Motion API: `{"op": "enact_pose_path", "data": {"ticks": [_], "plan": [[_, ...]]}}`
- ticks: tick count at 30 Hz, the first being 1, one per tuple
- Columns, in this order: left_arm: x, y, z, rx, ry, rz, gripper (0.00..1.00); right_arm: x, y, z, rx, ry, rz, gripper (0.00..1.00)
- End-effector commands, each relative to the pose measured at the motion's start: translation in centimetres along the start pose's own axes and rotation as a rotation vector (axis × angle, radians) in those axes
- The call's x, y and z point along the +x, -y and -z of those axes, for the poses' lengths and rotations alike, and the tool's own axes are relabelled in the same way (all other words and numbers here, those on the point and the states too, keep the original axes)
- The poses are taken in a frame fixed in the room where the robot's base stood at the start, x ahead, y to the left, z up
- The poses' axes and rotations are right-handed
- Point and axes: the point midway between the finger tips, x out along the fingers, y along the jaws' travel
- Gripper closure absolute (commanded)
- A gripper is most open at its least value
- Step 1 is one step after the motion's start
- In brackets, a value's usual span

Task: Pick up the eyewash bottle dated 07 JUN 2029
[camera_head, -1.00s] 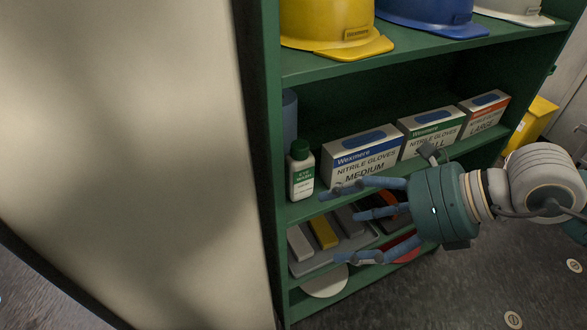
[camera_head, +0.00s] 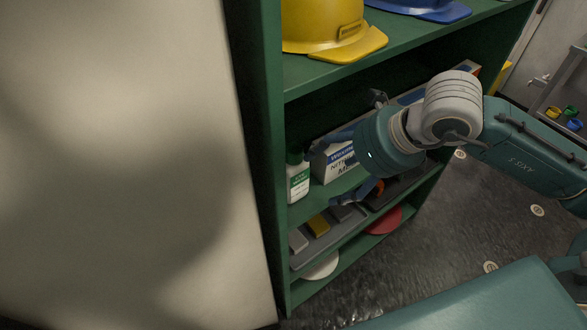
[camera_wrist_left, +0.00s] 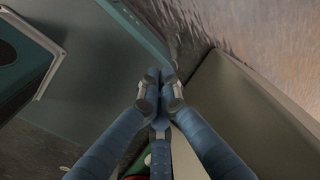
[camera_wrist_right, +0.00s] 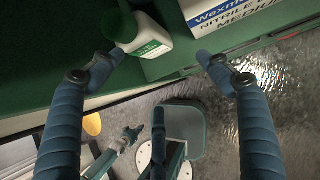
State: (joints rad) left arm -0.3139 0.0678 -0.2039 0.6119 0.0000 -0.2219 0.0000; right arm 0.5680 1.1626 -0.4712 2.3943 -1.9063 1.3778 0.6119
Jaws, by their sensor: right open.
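A white eyewash bottle (camera_head: 298,182) with a green cap and green label stands upright on the green middle shelf, at its left end. Its date is not legible. It also shows in the right wrist view (camera_wrist_right: 150,38). My right gripper (camera_head: 338,172) is open in front of the shelf, just right of the bottle, partly hiding it and the glove box. In the right wrist view the fingers (camera_wrist_right: 160,58) are spread, with the bottle near and between the upper fingertips; I cannot tell whether they touch. My left gripper (camera_wrist_left: 160,88) has its fingertips together, with nothing seen between them.
A nitrile glove box (camera_head: 337,160) stands close to the bottle's right. Yellow and blue hard hats (camera_head: 328,30) sit on the shelf above. A grey tray with blocks (camera_head: 318,226) is below. A pale panel (camera_head: 120,150) fills the left side.

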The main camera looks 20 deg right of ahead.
Motion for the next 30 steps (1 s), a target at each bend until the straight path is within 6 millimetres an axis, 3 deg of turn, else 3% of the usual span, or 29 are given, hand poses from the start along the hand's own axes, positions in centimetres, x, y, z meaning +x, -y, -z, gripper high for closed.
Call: {"op": "enact_pose_path", "data": {"ticks": [4,12,18,24,30], "plan": [[-1.4,0.2,0.3,0.002,-0.003,0.002,1.00,1.0,-0.8,-2.2,-0.001,0.001,-0.005,0.23],[-2.1,1.7,2.5,0.001,-0.034,0.019,1.00,2.4,-1.2,-3.8,-0.002,-0.001,-0.001,0.23],[-3.5,1.7,2.6,0.000,-0.034,0.019,1.00,3.6,-2.0,-6.2,-0.003,-0.001,-0.005,0.23],[-3.9,1.6,1.9,0.000,-0.023,0.018,1.00,6.5,-1.8,-6.0,-0.001,-0.003,-0.001,0.23],[-3.8,1.5,1.7,0.000,-0.020,0.017,1.00,7.0,-1.7,-5.9,-0.002,-0.002,0.000,0.23]]}}
